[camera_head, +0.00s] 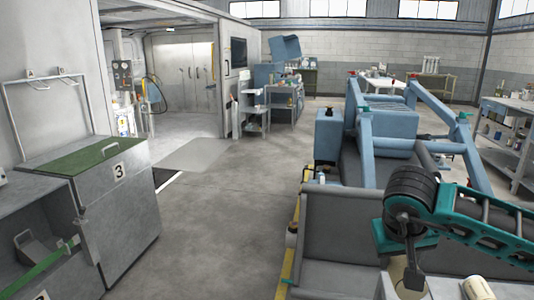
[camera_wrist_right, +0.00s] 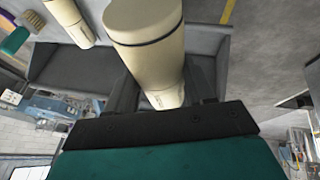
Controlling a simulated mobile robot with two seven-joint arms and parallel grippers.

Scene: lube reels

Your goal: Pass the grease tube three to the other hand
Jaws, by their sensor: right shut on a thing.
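My right gripper (camera_head: 413,277) reaches in from the right on a teal arm and points down at the lower right. It is shut on a cream grease tube (camera_wrist_right: 147,35), whose dark ring shows near its near end in the right wrist view. The dark fingers lie on both sides of the tube. I cannot read any number on it. A second cream tube (camera_wrist_right: 68,20) lies apart to the left in the wrist view. A cream cylinder (camera_head: 479,289) also shows at the bottom edge in the head view. My left gripper is in neither view.
A brush (camera_wrist_right: 16,40) shows at the wrist view's upper left. A grey cabinet marked 3 (camera_head: 118,210) stands left. The floor between is clear.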

